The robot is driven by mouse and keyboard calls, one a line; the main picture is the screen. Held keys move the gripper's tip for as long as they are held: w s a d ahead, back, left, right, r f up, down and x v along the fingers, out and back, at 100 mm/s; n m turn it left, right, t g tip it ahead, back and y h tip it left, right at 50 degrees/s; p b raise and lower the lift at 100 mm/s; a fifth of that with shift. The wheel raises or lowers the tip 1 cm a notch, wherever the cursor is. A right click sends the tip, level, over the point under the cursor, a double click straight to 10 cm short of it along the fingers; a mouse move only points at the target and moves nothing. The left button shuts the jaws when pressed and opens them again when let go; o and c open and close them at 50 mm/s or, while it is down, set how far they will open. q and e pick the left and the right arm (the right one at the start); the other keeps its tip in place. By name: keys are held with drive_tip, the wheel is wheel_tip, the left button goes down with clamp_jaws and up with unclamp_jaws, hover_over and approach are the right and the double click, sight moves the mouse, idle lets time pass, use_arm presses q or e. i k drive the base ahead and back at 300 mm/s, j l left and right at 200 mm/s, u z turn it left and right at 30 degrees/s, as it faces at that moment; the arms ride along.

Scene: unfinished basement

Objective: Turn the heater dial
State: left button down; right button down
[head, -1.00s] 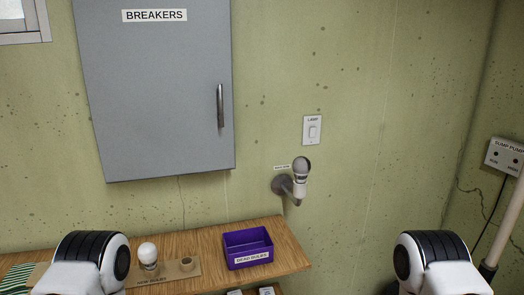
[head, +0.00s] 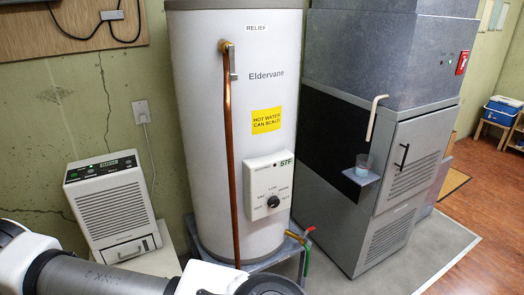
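The water heater (head: 190,120) is a tall white cylinder labelled Eldervane, standing at the middle of the head view. Its control box (head: 262,172) is on the lower front and shows a green 57F readout. The black dial (head: 273,201) sits on this box below the readout, with small setting words around it. The words are too small to read surely. My arm links show along the bottom left and bottom middle. Neither gripper's fingers are in view, and nothing of mine touches the dial.
A copper pipe (head: 230,150) runs down the heater's front left of the dial. A red-handled valve with a green hose (head: 305,248) is low at right. A dehumidifier-like unit (head: 110,205) stands left. A grey furnace (head: 408,150) with a cup (head: 363,165) on a small shelf stands right.

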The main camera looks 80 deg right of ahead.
sight(273, 201)
drive_tip(key=z, duration=2.55)
drive_tip(key=i+l, duration=0.15)
drive_tip(key=l, duration=0.3)
drive_tip(key=i+l, duration=0.1)
drive_tip(key=l, duration=0.3)
drive_tip(key=i+l+u, duration=0.1)
drive_tip(key=l, duration=0.35)
drive_tip(key=i+l, duration=0.2)
drive_tip(key=l, duration=0.25)
drive_tip(key=i+l, duration=0.1)
drive_tip(key=l, duration=0.35)
drive_tip(key=i+l+u, duration=0.1)
drive_tip(key=l, duration=0.35)
drive_tip(key=i+l, duration=0.1)
drive_tip(key=l, duration=0.35)
